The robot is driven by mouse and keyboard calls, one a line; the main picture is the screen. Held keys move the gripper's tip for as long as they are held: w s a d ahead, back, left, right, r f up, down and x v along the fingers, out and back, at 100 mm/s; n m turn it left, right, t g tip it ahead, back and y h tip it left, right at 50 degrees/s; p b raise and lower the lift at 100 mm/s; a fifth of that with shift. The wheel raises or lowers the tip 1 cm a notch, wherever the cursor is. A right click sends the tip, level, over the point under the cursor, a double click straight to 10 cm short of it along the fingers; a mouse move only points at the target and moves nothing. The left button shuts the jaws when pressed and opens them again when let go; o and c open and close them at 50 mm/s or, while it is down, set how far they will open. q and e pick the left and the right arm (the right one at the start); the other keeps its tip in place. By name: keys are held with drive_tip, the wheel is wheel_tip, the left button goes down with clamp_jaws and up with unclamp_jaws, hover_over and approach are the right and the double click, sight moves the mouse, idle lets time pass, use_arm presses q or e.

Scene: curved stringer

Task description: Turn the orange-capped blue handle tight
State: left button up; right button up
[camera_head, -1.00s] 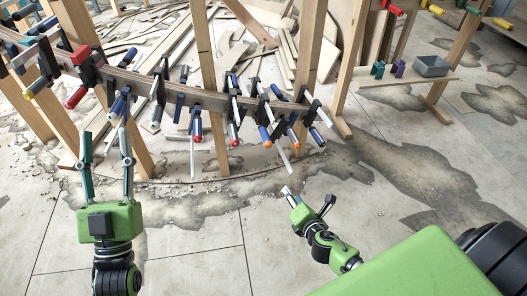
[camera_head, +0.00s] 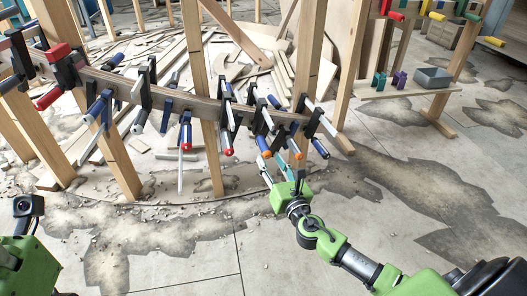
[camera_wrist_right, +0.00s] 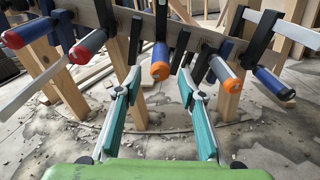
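An orange-capped blue handle (camera_head: 262,145) hangs from a clamp on the curved wooden stringer (camera_head: 205,105). In the right wrist view the orange-capped handle (camera_wrist_right: 160,64) is central, its cap facing me, just beyond and between the fingertips. My right gripper (camera_head: 271,160) is open below the stringer; its teal fingers (camera_wrist_right: 160,82) stand apart on either side of the handle, with no clear contact. Another orange-capped handle (camera_wrist_right: 228,76) hangs to the right, tilted. Only part of my left gripper's green body (camera_head: 25,265) shows at the lower left; its fingers are not visible.
Red-capped handles (camera_wrist_right: 84,50) hang close on the left in the wrist view, and a blue handle (camera_wrist_right: 273,83) on the right. Wooden posts (camera_head: 312,60) carry the stringer. A shelf (camera_head: 410,90) holds a grey bin (camera_head: 433,77). The floor in front is open.

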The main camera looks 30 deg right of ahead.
sight(264, 149)
drive_tip(key=w, duration=0.2)
drive_tip(key=w+b, duration=0.1)
drive_tip(key=w, duration=0.4)
drive_tip(key=shift+w+d+b, duration=0.1)
drive_tip(key=shift+d+b, duration=0.25)
clamp_jaws()
